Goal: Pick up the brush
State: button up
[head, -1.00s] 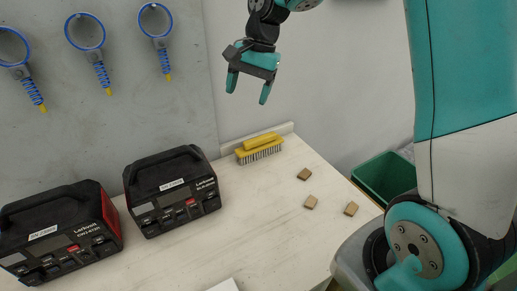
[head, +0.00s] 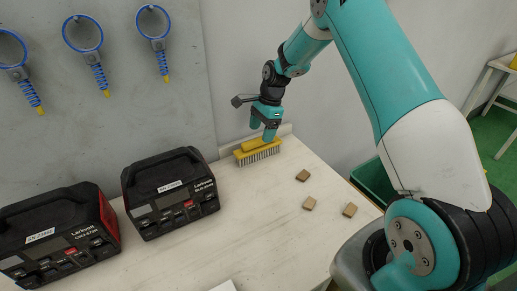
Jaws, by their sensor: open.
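The brush (head: 257,154) has a yellow back and handle and grey bristles. It lies bristles down near the back edge of the white table, against the low back rim. My gripper (head: 267,131) is open and points down at the right part of the brush's handle. The fingertips overlap the handle in the head view. I cannot tell whether they touch it or sit around it, and one finger is partly hidden.
Two black and red power units stand on the table (head: 262,211) to the left, the nearer-to-brush one (head: 170,193) and another (head: 57,238). Three small brown blocks (head: 309,203) lie to the right. A green bin (head: 373,181) stands beyond the table's right edge.

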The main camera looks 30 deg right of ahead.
aim_at(259, 139)
jog(key=shift+w+p+x, duration=0.1)
jog(key=shift+p+x, duration=0.2)
jog(key=shift+x, duration=1.2)
jog(key=shift+w+p+x, duration=0.15)
jog(key=shift+p+x, duration=0.1)
jog(key=shift+x, duration=1.25)
jog(key=shift+d, duration=0.15)
jog(key=c, duration=0.9)
